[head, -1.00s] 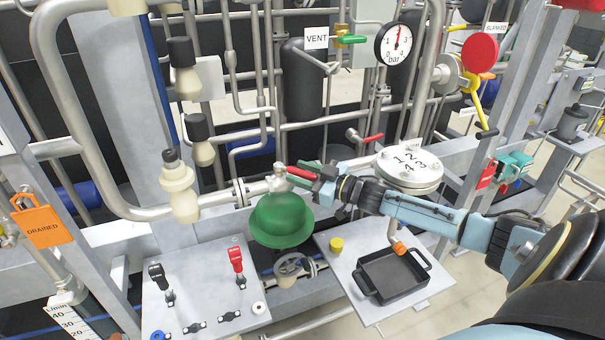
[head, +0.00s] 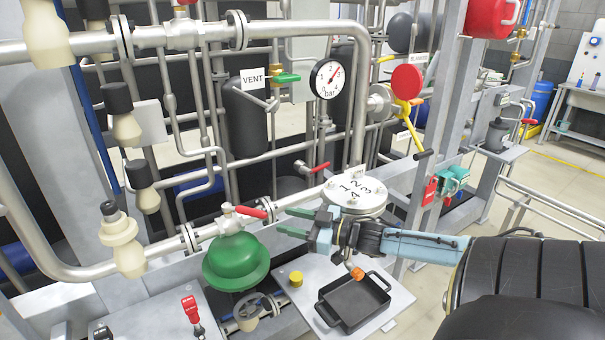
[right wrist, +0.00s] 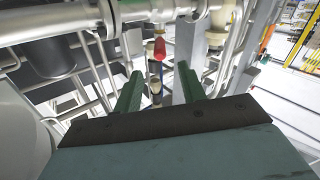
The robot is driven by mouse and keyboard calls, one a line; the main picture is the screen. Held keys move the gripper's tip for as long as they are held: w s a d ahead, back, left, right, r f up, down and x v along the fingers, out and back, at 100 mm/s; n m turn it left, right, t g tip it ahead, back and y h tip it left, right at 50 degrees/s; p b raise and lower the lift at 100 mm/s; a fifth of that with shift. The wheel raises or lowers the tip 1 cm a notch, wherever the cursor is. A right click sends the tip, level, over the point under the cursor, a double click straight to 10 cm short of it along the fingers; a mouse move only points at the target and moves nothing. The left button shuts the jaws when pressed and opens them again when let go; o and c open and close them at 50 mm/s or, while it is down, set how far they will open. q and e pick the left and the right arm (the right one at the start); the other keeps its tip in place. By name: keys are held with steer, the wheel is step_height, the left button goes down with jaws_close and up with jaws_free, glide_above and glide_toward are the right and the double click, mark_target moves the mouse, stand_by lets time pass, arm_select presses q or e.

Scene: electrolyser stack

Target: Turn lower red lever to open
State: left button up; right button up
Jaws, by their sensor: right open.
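A red lever (head: 250,212) sits on a small valve on the pipe, just above a green dome (head: 236,262). It points to the right from the valve. A second red lever (head: 320,168) is higher and further back on another pipe. My right gripper (head: 282,222) is open and empty, its green fingers pointing left at the first lever. The fingertips look a little apart from the lever's end. In the right wrist view my right gripper (right wrist: 158,80) is open, and a red lever end (right wrist: 159,48) shows beyond and between its fingers. My left gripper is not in view.
A numbered flanged cover (head: 356,192) is close behind my right gripper. Below are a black tray (head: 352,302) and a yellow knob (head: 296,279) on a grey plate. A gauge (head: 328,79) and a green lever (head: 286,78) are higher up. Pipes surround the lever.

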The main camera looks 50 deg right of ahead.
steer(key=shift+v, duration=1.3)
steer(key=shift+c, duration=0.9)
steer(key=a+f+n, duration=0.1)
steer(key=a+f, duration=0.1)
steer(key=a+f+n+g+h+b, duration=0.1)
steer(key=a+f, duration=0.1)
steer(key=f, duration=0.1)
steer(key=a+f+n, duration=0.1)
steer(key=f, duration=0.1)
steer(key=shift+s+a+f+g, duration=0.3)
steer(key=shift+a+f, duration=0.1)
jaws_close()
steer(key=n+t+h+b, duration=0.3)
steer(key=n+h+b, duration=0.2)
steer(key=h, duration=0.8)
glide_toward(249, 215)
steer(key=s+a+f, duration=0.1)
steer(key=s+a, duration=0.4)
steer(key=a, duration=0.1)
steer(key=shift+g, duration=0.3)
steer(key=shift+w+d+r+p, duration=0.35)
steer(key=shift+w+d+p, duration=0.3)
steer(key=shift+w+d, duration=0.9)
steer(key=shift+w+d+r+p, duration=0.3)
steer(key=shift+w+d+p, duration=0.35)
steer(key=shift+w+d, duration=0.9)
steer(key=shift+w+d+r+p, duration=0.35)
steer(key=shift+w+d+p, duration=0.45)
steer(key=shift+w, duration=1.35)
